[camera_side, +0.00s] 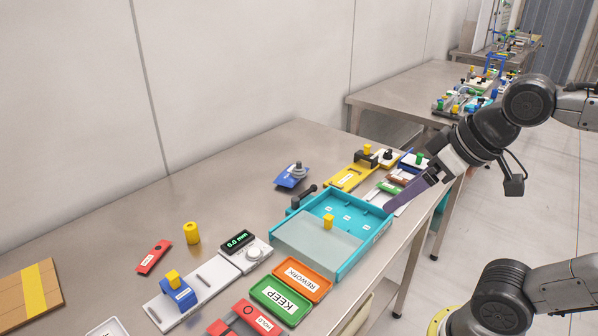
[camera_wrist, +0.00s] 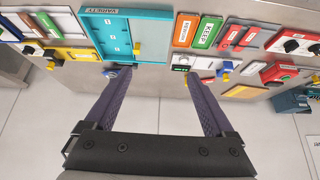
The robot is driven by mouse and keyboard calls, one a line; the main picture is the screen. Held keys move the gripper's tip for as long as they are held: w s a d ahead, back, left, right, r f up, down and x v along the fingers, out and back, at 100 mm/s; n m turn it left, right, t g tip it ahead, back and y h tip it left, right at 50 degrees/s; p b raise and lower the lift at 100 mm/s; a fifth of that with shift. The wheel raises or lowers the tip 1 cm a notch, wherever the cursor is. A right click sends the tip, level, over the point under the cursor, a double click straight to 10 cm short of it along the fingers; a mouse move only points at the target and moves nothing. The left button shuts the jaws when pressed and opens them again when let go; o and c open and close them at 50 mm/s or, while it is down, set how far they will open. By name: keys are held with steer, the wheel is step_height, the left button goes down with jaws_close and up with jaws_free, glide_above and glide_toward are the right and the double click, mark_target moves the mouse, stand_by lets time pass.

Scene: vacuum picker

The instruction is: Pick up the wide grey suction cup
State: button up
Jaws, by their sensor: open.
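A grey, stepped round piece, which looks like the wide grey suction cup (camera_side: 298,169), sits on a small blue holder (camera_side: 287,181) on the steel bench, behind the teal tray in the side view. My gripper (camera_side: 391,207) is open and empty, its purple fingers reaching over the right edge of the tray, well to the right of the cup. In the wrist view my gripper (camera_wrist: 158,75) shows two fingers wide apart with nothing between them. A small blue part beside the left fingertip there may be the holder; the cup cannot be made out clearly.
The teal tray (camera_side: 348,263) has a clear cover and a yellow knob. A yellow holder (camera_side: 352,177) stands right of the cup. Orange (camera_side: 302,280) and green (camera_side: 281,299) trays and a gauge (camera_side: 238,242) lie left. Bare bench surrounds the blue holder's left and back.

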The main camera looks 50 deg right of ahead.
steer(key=w+d+r+m, duration=0.1)
steer(key=w+d+r, duration=0.15)
steer(key=w, duration=0.45)
steer(key=w+d+r+h, duration=0.1)
steer(key=w+r, duration=0.2)
steer(key=w, duration=0.4)
steer(key=w+d+r+m, duration=0.1)
steer(key=w+d+r, duration=0.15)
steer(key=w, duration=0.45)
steer(key=m+g, duration=0.2)
steer(key=g, duration=0.1)
glide_above(300, 163)
steer(key=s+a, duration=0.1)
steer(key=s, duration=0.3)
step_height(300, 163, down, 18)
steer(key=r, duration=0.1)
steer(key=shift+h, duration=0.4)
steer(key=x, duration=0.7)
steer(key=shift+w+a+f, duration=0.15)
steer(key=shift+w+a, duration=0.05)
steer(key=shift+a, duration=0.1)
steer(key=shift+x, duration=2.95)
